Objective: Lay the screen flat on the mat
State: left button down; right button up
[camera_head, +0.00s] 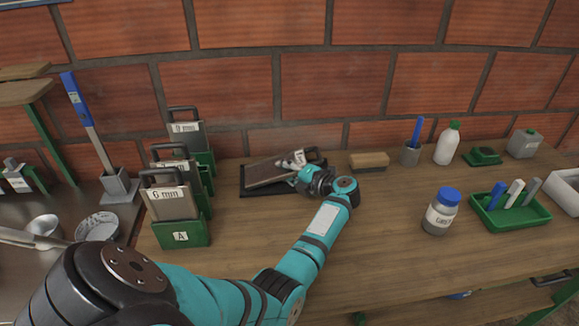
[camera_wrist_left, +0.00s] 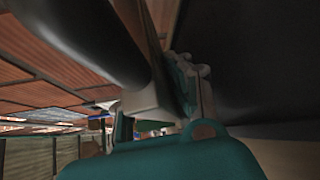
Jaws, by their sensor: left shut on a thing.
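The screen (camera_head: 268,171) is a grey plate with a dark frame handle at its right end. It is over the black mat (camera_head: 250,193) at the back of the bench, low and slightly tilted; I cannot tell whether it touches the mat. My left gripper (camera_head: 304,172) is shut on the screen near its handle end and hides part of it. In the left wrist view the gripper's fingers (camera_wrist_left: 190,88) are close up, between dark surfaces that I cannot tell apart. My right gripper is not in view.
Other screens (camera_head: 168,203), marked 6 mm and 9 mm, stand in green holders at the left. A brush (camera_head: 369,161) lies right of the mat. A lidded jar (camera_head: 441,212), a white bottle (camera_head: 447,143) and a green tray (camera_head: 511,212) stand right. The middle front is clear except for my arm.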

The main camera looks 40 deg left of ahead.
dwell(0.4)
pick_arm(q)
jog(key=c, duration=1.2)
grip_release()
jog(key=shift+d+f, duration=0.1)
notch_tip(320, 180, up, 9)
jog(key=p, duration=0.7)
